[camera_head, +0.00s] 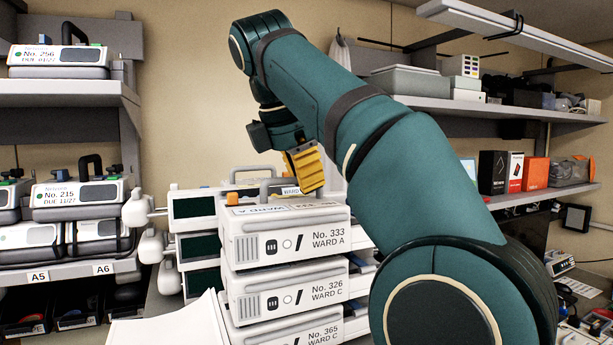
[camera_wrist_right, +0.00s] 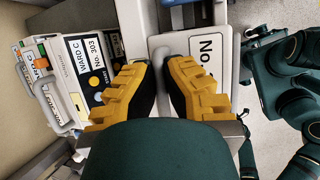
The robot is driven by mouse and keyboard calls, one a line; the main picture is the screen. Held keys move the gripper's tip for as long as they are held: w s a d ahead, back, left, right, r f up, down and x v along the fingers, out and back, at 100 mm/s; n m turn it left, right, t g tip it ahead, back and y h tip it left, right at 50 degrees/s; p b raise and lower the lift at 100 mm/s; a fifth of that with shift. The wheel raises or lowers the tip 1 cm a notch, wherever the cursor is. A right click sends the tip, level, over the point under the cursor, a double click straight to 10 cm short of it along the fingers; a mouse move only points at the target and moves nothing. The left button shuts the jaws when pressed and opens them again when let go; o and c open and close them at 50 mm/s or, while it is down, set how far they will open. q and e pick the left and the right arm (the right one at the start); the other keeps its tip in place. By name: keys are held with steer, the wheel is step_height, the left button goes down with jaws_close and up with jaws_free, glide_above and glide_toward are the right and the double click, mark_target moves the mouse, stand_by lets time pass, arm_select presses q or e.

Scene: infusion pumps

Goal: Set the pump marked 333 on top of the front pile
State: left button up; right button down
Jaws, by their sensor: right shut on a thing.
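The pump marked 333 (camera_head: 285,237), white with a WARD A label, sits level at the top of a pile. Directly under it are pump 326 (camera_head: 287,290) and pump 365 (camera_head: 275,328); I see no clear gap between 333 and 326. My right gripper (camera_head: 305,168) is over the top of pump 333, its yellow fingers pointing down. In the right wrist view the fingers (camera_wrist_right: 160,75) are closed around a grey handle, with a white label reading "No." (camera_wrist_right: 208,52) beside it. The exact grip is partly hidden. My left gripper is not in view.
Units with dark screens (camera_head: 195,208) stand just left of and behind the pile. Pump 303 (camera_wrist_right: 88,65) shows in the wrist view. A right shelf (camera_head: 540,118) holds boxes. A white sheet-like surface (camera_head: 175,325) lies front left.

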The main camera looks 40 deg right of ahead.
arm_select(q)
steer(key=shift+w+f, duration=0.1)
arm_select(e)
steer(key=shift+f, duration=0.1)
steer(key=c, duration=1.1)
jaws_free()
steer(key=shift+o, duration=0.2)
arm_select(q)
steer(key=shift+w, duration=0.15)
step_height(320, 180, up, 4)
steer(key=p, duration=0.3)
steer(key=shift+p, duration=0.4)
arm_select(e)
step_height(320, 180, up, 4)
steer(key=shift+w+r, duration=0.1)
steer(key=shift+r, duration=0.15)
steer(key=shift+a+f, duration=0.1)
steer(key=shift+a, duration=0.1)
steer(key=shift+r, duration=0.4)
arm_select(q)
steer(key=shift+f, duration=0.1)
